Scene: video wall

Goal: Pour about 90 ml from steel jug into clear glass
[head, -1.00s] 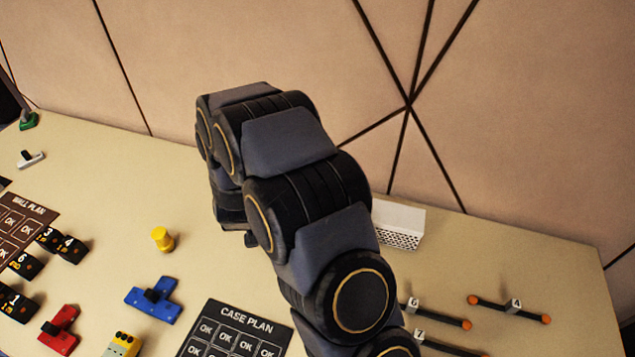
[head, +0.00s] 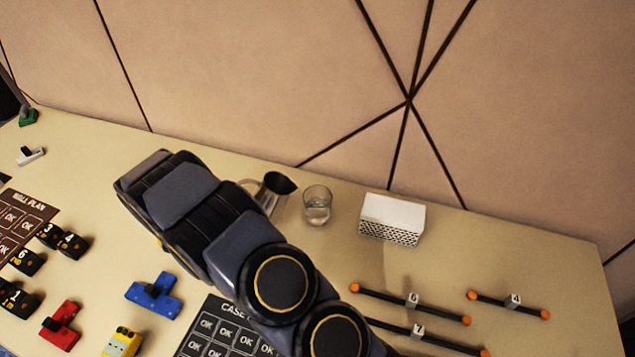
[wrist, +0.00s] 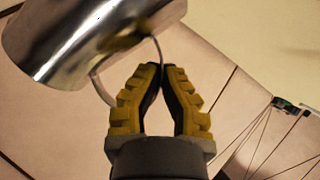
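The steel jug (head: 274,197) shows in the head view just right of my arm, its dark mouth leaning right towards the clear glass (head: 317,205). The glass stands upright on the table, apart from the jug. Its lower part looks darker, perhaps liquid; I cannot tell the amount. No stream shows between them. In the wrist view the jug (wrist: 85,35) fills the upper left. My gripper (wrist: 161,68) has its fingertips close together at the thin jug handle, which passes behind the left finger. In the head view my arm hides the gripper and part of the jug.
A white perforated box (head: 392,219) stands right of the glass. Orange-tipped rods (head: 410,304) lie in front of it. The case plan board (head: 225,335), a blue piece (head: 153,296) and a red piece (head: 60,326) lie at the front left. The wall is close behind.

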